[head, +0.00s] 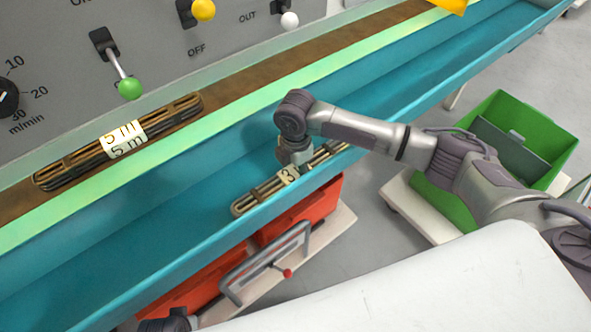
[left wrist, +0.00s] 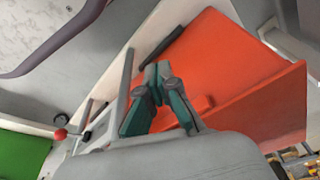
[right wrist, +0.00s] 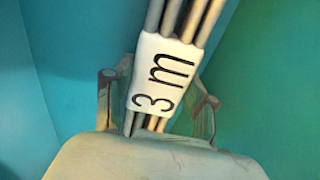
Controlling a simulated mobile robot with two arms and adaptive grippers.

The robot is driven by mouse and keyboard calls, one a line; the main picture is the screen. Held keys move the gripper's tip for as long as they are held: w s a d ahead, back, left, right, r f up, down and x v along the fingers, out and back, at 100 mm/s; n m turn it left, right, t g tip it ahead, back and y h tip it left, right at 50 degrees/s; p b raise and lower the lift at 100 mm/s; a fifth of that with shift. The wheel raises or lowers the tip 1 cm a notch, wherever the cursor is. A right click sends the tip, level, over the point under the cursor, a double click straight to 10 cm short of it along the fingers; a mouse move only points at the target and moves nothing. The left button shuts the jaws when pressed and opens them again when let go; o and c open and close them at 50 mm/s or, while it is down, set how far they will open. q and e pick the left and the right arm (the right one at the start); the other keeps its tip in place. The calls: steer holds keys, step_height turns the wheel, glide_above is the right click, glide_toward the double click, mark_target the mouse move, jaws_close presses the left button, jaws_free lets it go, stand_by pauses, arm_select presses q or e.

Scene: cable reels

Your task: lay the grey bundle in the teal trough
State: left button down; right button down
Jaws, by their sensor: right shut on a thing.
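The grey bundle (head: 262,193) is several thin rods or cables with a white "3 m" label. My right gripper (head: 294,160) is shut around its middle at the label. The right wrist view shows the bundle (right wrist: 188,18) and the label between the fingers. In the head view the bundle lies across the front wall of the teal trough (head: 215,160); its height above the trough is hard to tell. My left gripper (left wrist: 158,72) looks shut and empty, above an orange-red crate (left wrist: 225,75) in the left wrist view.
Another bundle (head: 120,138), labelled "5 m", lies on the brown strip behind the trough, below a panel with levers (head: 130,88). A green crate (head: 540,150) stands at right. Orange-red crates (head: 318,212) stand on a cart with a grey handle (head: 265,262) in front of the trough.

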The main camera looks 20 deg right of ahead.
mark_target(295, 171)
steer(key=shift+c, duration=1.8)
jaws_free()
arm_select(q)
steer(key=shift+f, duration=0.1)
arm_select(e)
steer(key=shift+r, duration=0.35)
arm_select(q)
steer(key=s+f+p, duration=0.2)
steer(key=s+f, duration=0.2)
steer(key=f, duration=0.3)
steer(key=shift+a+f, duration=0.2)
steer(key=shift+a, duration=0.05)
arm_select(e)
step_height(295, 171, up, 12)
steer(key=shift+f, duration=0.25)
arm_select(q)
steer(key=shift+w, duration=0.1)
